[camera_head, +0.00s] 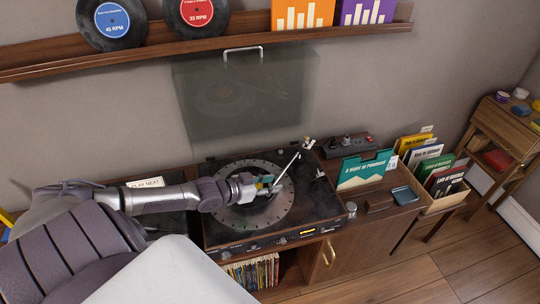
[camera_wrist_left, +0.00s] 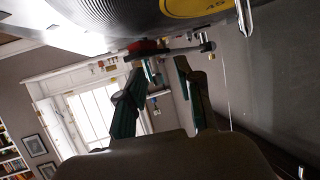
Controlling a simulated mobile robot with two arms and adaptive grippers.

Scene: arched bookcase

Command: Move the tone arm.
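The turntable (camera_head: 305,212) stands on the wooden cabinet with its clear lid raised. Its tone arm (camera_head: 292,160) runs from the pivot at the back right down towards the platter (camera_head: 285,206). My left gripper (camera_head: 270,184) is low over the platter, at the free end of the tone arm. In the left wrist view, my left gripper's two fingers (camera_wrist_left: 160,68) are apart. The tone arm's end (camera_wrist_left: 185,50), with a red part, lies at the fingertips; I cannot tell whether they touch it. A yellow label marked 45 (camera_wrist_left: 195,7) shows close by. My right gripper is out of view.
The raised lid (camera_head: 240,100) stands behind the turntable. A wall shelf (camera_head: 200,45) with records is above. A teal sleeve (camera_head: 362,170), a dark switch box (camera_head: 347,145) and a record crate (camera_head: 440,200) are to the right.

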